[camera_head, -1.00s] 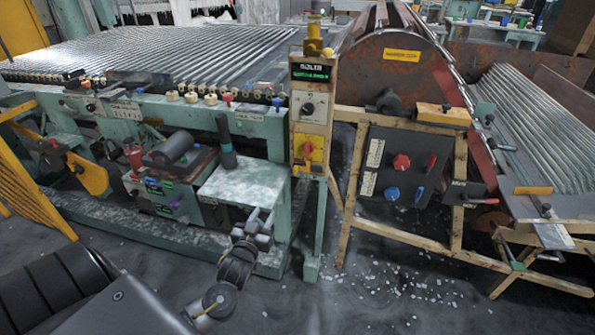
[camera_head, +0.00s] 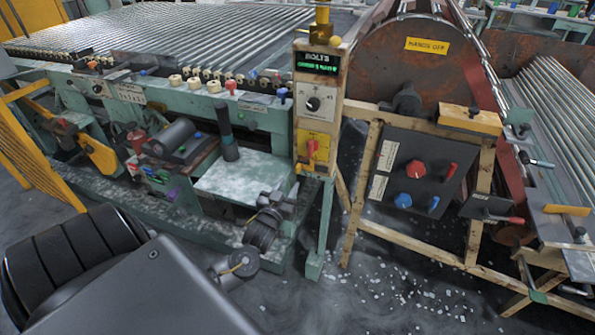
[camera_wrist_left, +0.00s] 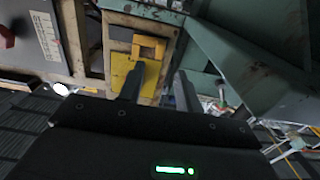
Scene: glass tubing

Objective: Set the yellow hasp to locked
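The yellow hasp (camera_wrist_left: 150,41) shows in the left wrist view as a U-shaped loop beside a flat yellow plate (camera_wrist_left: 121,72). In the head view, a small yellow piece (camera_head: 299,168), which looks like the hasp, sits low on the narrow control post, below a red handle (camera_head: 312,148) on a yellow plate. Its exact position is too small to tell there. My left gripper (camera_head: 280,197) is below and left of the post. In the wrist view its two dark fingers (camera_wrist_left: 158,82) are apart, with nothing between them. My right gripper is not in view.
A green machine frame (camera_head: 270,118) with a grey-topped bench (camera_head: 225,180) stands left of the post. Right of it, a dark panel (camera_head: 445,165) with red and blue knobs hangs on a wooden frame (camera_head: 362,180). White shards lie on the floor.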

